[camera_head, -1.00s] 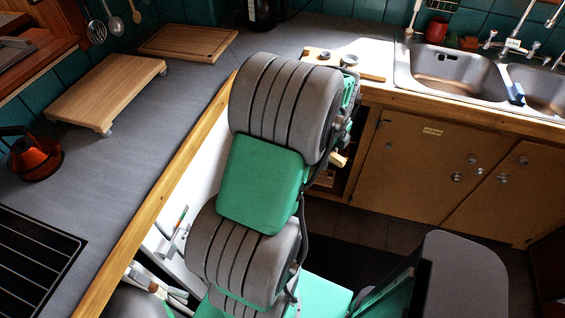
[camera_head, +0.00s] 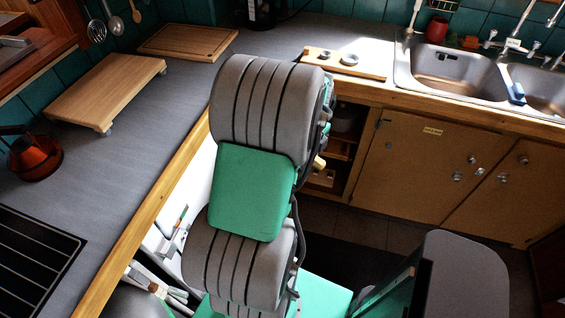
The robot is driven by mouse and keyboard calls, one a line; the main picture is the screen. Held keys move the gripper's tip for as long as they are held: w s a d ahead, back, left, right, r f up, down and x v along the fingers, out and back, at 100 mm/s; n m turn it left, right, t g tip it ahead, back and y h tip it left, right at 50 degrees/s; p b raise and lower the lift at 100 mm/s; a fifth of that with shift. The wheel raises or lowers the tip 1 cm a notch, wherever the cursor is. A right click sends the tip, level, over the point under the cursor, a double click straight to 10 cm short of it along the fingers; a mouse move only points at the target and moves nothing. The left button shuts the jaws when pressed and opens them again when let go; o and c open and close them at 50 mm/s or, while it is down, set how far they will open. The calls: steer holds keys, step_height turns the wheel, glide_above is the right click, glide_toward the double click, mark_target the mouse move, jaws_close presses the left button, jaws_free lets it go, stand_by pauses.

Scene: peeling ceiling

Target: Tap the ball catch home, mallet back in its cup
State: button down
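A light wooden board (camera_head: 371,73) lies on the back counter left of the sink, with two small grey ring-like fittings (camera_head: 348,59) on it. I cannot tell which of them is the mallet's cup. A small tan wooden piece (camera_head: 319,163) shows at the right edge of my arm, in front of the open cupboard. It may be part of the mallet, but the rest is hidden. My gripper is mostly hidden behind my arm; its fingers cannot be made out. The open cupboard (camera_head: 345,147) has wooden shelves inside. I cannot make out the ball catch.
Closed cupboard doors (camera_head: 415,165) stand right of the opening, below the sink (camera_head: 450,75). The left counter (camera_head: 130,150) holds a raised wooden board (camera_head: 105,90), a flat cutting board (camera_head: 188,41) and an orange kettle (camera_head: 35,156). Dark floor lies below the cupboards.

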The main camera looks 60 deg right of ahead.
stand_by(0.4)
step_height(320, 180, down, 5)
steer(key=b, duration=0.4)
step_height(320, 180, up, 6)
steer(key=p, duration=0.5)
steer(key=shift+r, duration=0.1)
steer(key=w+a, duration=0.4)
steer(key=w, duration=0.4)
steer(key=s+d, duration=0.1)
steer(key=s, duration=0.1)
steer(key=s+d, duration=0.1)
steer(key=s, duration=0.2)
steer(key=s+d, duration=0.2)
steer(key=s, duration=0.1)
